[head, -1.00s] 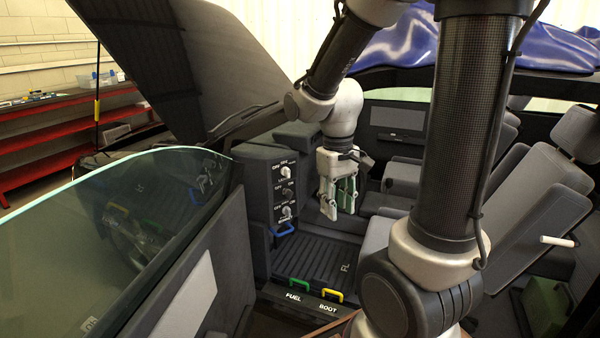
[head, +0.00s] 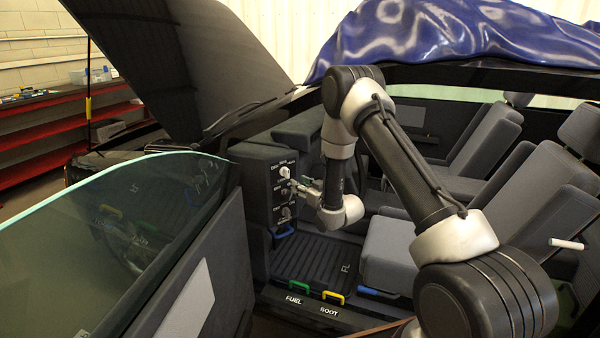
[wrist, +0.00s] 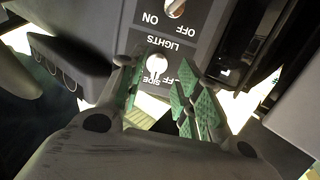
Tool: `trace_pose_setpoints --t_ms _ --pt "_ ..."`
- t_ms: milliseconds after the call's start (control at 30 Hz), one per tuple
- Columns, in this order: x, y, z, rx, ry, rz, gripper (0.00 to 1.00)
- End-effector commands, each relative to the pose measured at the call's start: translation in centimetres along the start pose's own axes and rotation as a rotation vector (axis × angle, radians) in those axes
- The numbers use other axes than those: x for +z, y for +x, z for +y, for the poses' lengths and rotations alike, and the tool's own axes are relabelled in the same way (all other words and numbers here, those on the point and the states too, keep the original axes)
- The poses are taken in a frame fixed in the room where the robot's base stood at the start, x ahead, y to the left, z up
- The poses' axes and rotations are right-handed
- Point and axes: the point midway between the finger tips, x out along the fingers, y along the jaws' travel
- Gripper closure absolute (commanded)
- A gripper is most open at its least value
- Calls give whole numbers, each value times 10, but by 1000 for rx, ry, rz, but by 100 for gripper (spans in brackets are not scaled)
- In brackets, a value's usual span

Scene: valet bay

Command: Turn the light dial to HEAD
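The light dial (wrist: 157,65) is a small pale knob on a dark panel, seen upside down in the wrist view. LIGHTS is printed beside it, with SIDE and a partly covered OFF around it. HEAD cannot be read, and the dial's setting is unclear. My gripper (wrist: 162,92) is open, with its green-padded fingers on either side of the dial; contact is not clear. In the head view, my gripper (head: 301,186) is at the face of the control panel (head: 258,194), partly covering its dials.
Another knob (wrist: 175,8) marked ON and OFF is on the same panel. A blue handle (head: 284,232) is below the panel. Green FUEL (head: 299,286) and yellow BOOT (head: 333,296) handles are at the sill. The glass door (head: 130,240) stands open at left; a seat (head: 395,250) is at right.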

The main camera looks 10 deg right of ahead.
Motion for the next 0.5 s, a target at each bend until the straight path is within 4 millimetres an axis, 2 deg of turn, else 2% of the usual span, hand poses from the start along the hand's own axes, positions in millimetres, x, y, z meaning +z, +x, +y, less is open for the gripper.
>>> trace_pose_setpoints --t_ms 100,167,500 --pt "-20 0 -1 -5 1 85 66" --pt "-24 3 -2 -5 2 101 66" --pt "-30 56 -2 -5 2 103 66"
